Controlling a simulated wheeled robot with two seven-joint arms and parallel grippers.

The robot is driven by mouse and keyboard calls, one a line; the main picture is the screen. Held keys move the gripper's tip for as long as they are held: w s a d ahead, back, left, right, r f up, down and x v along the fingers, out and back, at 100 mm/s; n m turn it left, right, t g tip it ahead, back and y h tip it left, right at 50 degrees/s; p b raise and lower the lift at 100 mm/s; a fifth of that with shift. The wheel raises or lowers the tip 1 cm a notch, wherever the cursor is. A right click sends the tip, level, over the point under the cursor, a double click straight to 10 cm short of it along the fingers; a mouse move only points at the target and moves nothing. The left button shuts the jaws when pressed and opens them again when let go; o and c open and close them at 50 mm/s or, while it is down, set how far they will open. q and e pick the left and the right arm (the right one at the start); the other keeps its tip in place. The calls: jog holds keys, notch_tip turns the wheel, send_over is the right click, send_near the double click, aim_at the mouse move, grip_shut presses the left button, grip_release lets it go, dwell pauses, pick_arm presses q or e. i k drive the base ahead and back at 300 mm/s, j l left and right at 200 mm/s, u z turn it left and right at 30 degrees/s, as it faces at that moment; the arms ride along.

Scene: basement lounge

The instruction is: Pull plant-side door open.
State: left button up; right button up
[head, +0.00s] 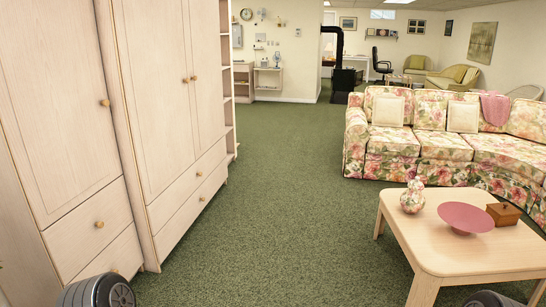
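A pale wood wardrobe (151,110) runs along the left side. Its nearest tall door (50,110) has a round knob (105,103) near its right edge. Beyond it are two more tall doors, a near one (150,80) and a far one (205,60), with knobs (185,80) side by side where they meet. All these doors look shut. I see no plant, so I cannot tell which door is the plant-side one. Neither of my grippers is in view; only dark rounded parts of mine show at the bottom edge.
Drawers with knobs (99,224) sit below the doors. Open shelves (227,70) stand past the wardrobe. A coffee table (408,232) with a vase (413,197), pink bowl (466,217) and wooden box (503,214) is at right, before a floral sofa (395,141). Green carpet between is clear.

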aim_at(149, 35)
jog(key=i, duration=2.7)
jog(key=i+u, duration=0.1)
jog(key=i, duration=0.45)
jog(key=i+l+u, duration=0.1)
jog(key=i, duration=0.45)
jog(key=i+l+u, duration=0.15)
jog(key=i, duration=0.4)
jog(key=i+l+u, duration=0.1)
jog(key=i, duration=0.45)
jog(key=i+l+u, duration=0.45)
jog(key=i, duration=0.2)
